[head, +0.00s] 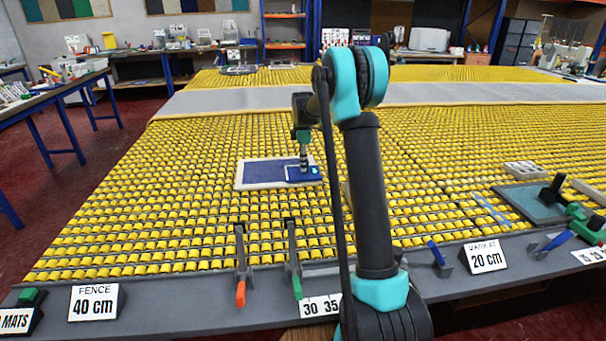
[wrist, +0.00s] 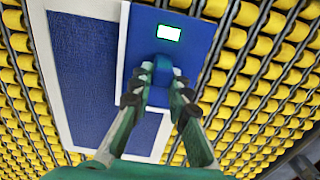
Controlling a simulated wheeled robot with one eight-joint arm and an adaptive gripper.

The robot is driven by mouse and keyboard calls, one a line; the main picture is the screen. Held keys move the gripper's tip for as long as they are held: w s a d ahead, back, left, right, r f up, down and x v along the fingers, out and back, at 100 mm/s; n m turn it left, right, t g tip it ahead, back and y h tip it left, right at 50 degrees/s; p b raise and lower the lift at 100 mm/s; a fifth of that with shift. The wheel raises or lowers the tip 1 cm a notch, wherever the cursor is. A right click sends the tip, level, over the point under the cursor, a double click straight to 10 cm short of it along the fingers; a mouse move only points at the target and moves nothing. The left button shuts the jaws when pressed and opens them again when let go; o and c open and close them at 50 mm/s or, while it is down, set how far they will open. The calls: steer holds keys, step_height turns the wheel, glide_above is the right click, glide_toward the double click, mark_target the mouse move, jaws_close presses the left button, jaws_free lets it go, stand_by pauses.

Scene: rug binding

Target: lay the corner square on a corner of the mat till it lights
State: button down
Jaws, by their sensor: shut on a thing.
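The mat (head: 264,172) is blue with a pale border and lies on the yellow roller table. The corner square (head: 300,175) is a darker blue plate over the mat's right-hand end. In the wrist view the square (wrist: 185,58) has a pale strip along its left edge and overlaps the mat (wrist: 88,75). Its small window (wrist: 168,33) shows bright whitish green. My gripper (head: 303,164) is above the square; in the wrist view my gripper (wrist: 157,92) is shut on the square's blue knob. I cannot tell whether the plate's edges match the mat's corner exactly.
Yellow rollers surround the mat with free room. Clamps with an orange handle (head: 240,293) and a green handle (head: 297,288) stand at the front rail. Another grey-blue mat (head: 530,203) lies at the right. A grey strip (head: 400,95) crosses the table behind.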

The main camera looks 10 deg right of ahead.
steer(key=shift+r, duration=3.25)
